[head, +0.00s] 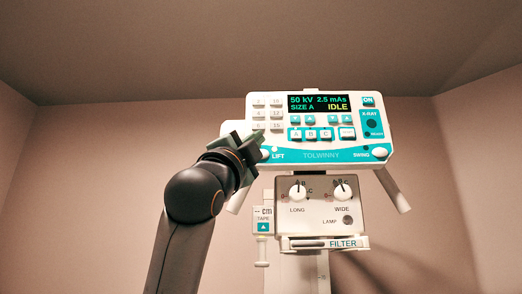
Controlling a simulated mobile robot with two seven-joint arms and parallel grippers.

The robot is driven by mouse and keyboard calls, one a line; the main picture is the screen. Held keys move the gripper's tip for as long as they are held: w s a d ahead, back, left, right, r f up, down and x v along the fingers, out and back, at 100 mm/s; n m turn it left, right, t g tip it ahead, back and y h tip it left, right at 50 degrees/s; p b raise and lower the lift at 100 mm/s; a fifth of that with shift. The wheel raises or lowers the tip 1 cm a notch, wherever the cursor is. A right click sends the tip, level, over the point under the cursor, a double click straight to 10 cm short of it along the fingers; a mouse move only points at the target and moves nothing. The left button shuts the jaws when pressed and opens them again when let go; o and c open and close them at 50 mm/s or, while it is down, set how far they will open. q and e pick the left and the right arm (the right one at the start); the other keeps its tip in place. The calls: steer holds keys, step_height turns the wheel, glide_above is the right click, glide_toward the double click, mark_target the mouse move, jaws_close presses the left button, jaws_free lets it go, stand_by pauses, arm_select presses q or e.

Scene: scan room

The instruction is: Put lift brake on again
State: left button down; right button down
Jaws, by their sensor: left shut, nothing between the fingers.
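The control head (320,155) of the X-ray unit, marked TOLWINNY, fills the middle of the head view. Its LIFT label (278,156) is at the lower left of the front panel. A small white part beside that label is mostly hidden by my gripper, so I cannot tell how the lift brake is set. My left gripper (257,140) is shut and empty, in front of the panel's lower left corner. I cannot tell whether it touches the panel. My right gripper is not in view.
A white SWING knob (380,152) sits at the panel's lower right. The display (319,103) reads 50 kV, 2.5 mAs, SIZE A, IDLE. Below hang the collimator box (320,205) with two dials, a FILTER slot (342,243) and a TAPE unit (263,219). Space on both sides is free.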

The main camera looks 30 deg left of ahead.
arm_select(q)
steer(key=shift+w+a, duration=0.45)
steer(key=shift+w, duration=0.25)
steer(key=shift+w+a, duration=0.4)
steer(key=shift+w, duration=0.35)
steer(key=shift+w+a, duration=0.45)
steer(key=shift+w, duration=0.25)
stand_by(0.4)
steer(key=shift+w+a, duration=0.2)
steer(key=shift+w, duration=0.15)
steer(key=shift+w+a, duration=0.2)
steer(key=shift+w, duration=0.1)
stand_by(0.6)
steer(key=shift+s+d, duration=0.1)
stand_by(0.3)
steer(key=shift+s+d, duration=0.35)
steer(key=shift+s, duration=0.25)
